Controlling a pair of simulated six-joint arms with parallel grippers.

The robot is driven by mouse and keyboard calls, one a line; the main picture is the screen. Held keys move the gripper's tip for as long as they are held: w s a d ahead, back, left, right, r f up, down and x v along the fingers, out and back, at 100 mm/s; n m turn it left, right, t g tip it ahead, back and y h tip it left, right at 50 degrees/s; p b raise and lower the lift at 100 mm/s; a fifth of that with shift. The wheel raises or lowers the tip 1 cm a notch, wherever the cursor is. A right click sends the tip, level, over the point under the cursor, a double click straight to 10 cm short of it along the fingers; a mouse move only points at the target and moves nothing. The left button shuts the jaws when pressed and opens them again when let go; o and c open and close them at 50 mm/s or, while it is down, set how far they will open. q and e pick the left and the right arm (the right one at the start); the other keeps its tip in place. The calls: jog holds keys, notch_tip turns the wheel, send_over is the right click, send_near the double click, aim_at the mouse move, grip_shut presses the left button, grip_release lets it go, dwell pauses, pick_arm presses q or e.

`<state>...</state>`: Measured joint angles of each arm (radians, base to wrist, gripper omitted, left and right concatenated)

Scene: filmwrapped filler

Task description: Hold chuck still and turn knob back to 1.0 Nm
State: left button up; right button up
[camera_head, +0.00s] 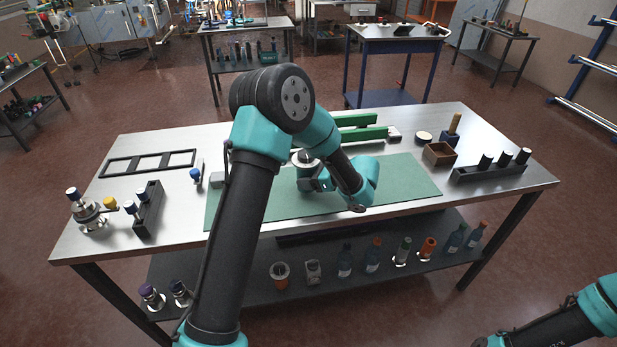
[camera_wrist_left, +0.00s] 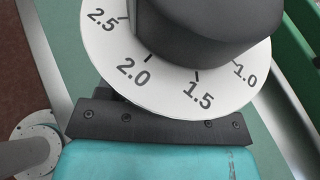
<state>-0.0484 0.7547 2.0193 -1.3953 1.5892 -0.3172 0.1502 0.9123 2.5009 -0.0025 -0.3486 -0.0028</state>
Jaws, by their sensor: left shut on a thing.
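A round dial (camera_head: 304,159) faces up over the green mat, beside the end of my left arm. In the left wrist view its white scale (camera_wrist_left: 170,82) reads 2.5, 2.0, 1.5 and 1.0. A dark knob (camera_wrist_left: 205,25) sits on top; I cannot tell which number it is set to. My left gripper (camera_head: 312,182) is shut on the body under the dial, likely the chuck. The fingers are mostly hidden by the dial and my wrist. My right arm shows only at the lower right corner of the head view; its gripper is out of view.
The green mat (camera_head: 410,180) has clear room on its right. Green rails (camera_head: 360,134) lie behind my wrist. A wooden box (camera_head: 440,154) and a black holder (camera_head: 490,172) stand at right. A black rack (camera_head: 148,210) and a metal fixture (camera_head: 90,215) stand at left.

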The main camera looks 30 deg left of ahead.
pick_arm(q)
jog(key=shift+f, duration=0.25)
jog(key=shift+f, duration=0.3)
jog(key=shift+f, duration=0.35)
dwell(0.7)
jog(key=o, duration=1.2)
jog(key=shift+c, duration=0.4)
jog(key=c, duration=1)
jog(key=shift+c, duration=0.2)
